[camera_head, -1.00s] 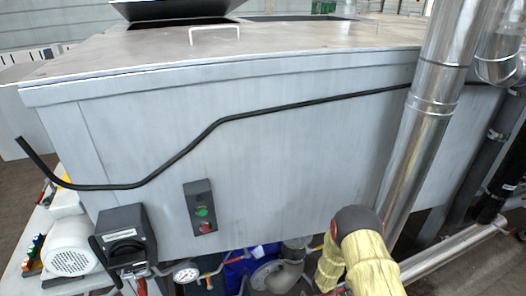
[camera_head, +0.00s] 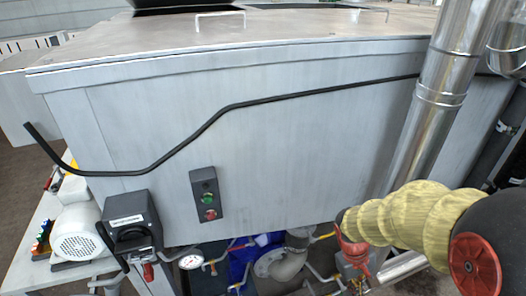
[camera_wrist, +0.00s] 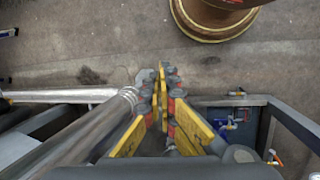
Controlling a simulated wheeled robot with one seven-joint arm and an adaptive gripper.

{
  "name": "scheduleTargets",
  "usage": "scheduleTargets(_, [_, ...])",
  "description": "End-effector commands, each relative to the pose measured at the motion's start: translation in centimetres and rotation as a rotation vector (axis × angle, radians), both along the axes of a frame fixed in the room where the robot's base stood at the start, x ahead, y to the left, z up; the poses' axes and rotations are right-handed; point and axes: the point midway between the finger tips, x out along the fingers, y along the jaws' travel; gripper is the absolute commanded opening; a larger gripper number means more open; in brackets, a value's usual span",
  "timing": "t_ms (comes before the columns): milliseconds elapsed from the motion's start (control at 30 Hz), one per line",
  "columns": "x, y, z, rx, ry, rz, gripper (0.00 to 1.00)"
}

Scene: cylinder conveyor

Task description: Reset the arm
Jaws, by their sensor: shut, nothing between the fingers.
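In the head view, part of my arm in a yellow ribbed sleeve (camera_head: 412,216) with a dark and red joint (camera_head: 476,266) reaches in from the lower right. It lies in front of the lower right of a large grey metal tank. The fingertips cannot be made out in that view. In the wrist view, my gripper (camera_wrist: 163,76) shows yellow, dark and red fingers brought together at the tips. Nothing is held between them. The brown floor shows beyond the fingertips.
The grey tank (camera_head: 290,150) fills the middle of the head view, with a control box (camera_head: 206,194) on its front. A shiny vertical pipe (camera_head: 437,100) stands at its right. A metal pipe (camera_wrist: 85,130) lies left of my fingers, and a brown round base (camera_wrist: 213,18) stands beyond.

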Motion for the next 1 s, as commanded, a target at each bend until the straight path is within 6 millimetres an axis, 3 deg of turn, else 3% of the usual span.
scheduleTargets(33, [-0.7,0.8,2.0,0.019,-0.04,-0.041,0.0])
scheduleTargets(200, [-3.4,3.5,7.2,0.099,-0.153,-0.167,0.0])
scheduleTargets(433, [-6.4,6.7,13.4,0.214,-0.334,-0.247,0.0])
scheduleTargets(600, [-7.8,7.7,17.7,0.267,-0.493,-0.245,0.0])
scheduleTargets(800, [-8.5,7.9,21.6,0.284,-0.628,-0.22,0.0])
scheduleTargets(1000, [-8.7,7.9,22.4,0.288,-0.658,-0.212,0.03])
